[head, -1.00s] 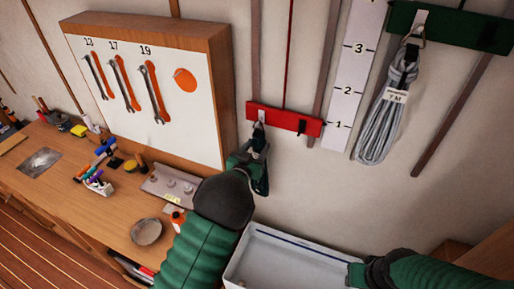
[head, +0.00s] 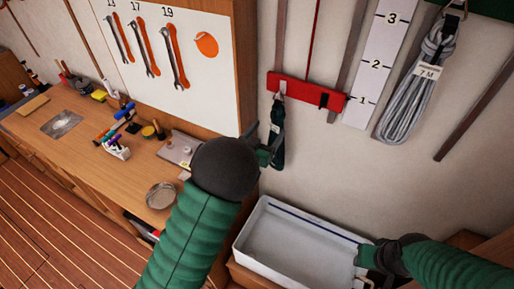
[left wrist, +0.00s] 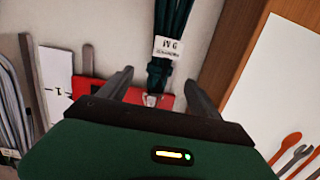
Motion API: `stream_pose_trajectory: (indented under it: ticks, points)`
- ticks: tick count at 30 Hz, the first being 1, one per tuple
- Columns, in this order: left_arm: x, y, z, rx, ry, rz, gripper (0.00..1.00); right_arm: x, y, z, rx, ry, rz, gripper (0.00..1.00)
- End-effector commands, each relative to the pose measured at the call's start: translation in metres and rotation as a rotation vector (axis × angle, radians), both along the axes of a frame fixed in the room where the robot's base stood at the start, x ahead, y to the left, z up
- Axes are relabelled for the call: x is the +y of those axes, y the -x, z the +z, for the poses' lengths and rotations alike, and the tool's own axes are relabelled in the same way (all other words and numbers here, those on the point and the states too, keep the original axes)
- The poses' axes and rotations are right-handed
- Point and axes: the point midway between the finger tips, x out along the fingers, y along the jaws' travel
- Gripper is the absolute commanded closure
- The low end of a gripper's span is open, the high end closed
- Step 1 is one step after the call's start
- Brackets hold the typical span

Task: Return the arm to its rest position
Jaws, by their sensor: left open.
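A dark green coiled line (head: 278,146) hangs on the wall from a hook on the red rail (head: 305,91). In the left wrist view the coil (left wrist: 172,25) shows upside down with a white tag. My left gripper (head: 264,156) is open and empty, just left of the coil in the head view. In the left wrist view its two fingers (left wrist: 160,90) stand apart, with the coil's hung end seen between them; I cannot tell if they touch it. My right gripper (head: 364,256) is at the right rim of the white tray; its jaws are too small to read.
The white tray (head: 262,259) stands below the coil. A grey coil (head: 413,95) tagged 7 M hangs at the right beside a numbered white strip (head: 378,65). A wrench board (head: 180,25) and a workbench (head: 85,137) with a round dish (head: 161,195) lie left.

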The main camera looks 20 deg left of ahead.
Motion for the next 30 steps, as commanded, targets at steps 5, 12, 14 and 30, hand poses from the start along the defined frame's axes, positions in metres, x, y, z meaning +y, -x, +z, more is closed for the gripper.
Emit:
stream_pose_trajectory:
  ticks: [5,12,14,30]
  points:
    - [0.01,0.051,0.001,0.0,0.001,0.003,0.27,0.0,0.0,-0.017,0.0,0.0,0.0,0.64]
    - [0.016,0.09,0.006,0.0,0.0,0.0,0.27,0.0,0.0,-0.024,0.0,0.0,0.0,0.64]
    - [0.016,0.093,0.007,-0.001,0.0,0.0,0.27,0.0,0.0,-0.024,0.0,0.0,0.0,0.64]
    - [0.055,0.184,-0.083,0.766,-0.058,0.182,0.27,0.0,0.0,-0.026,0.0,0.0,0.0,0.64]
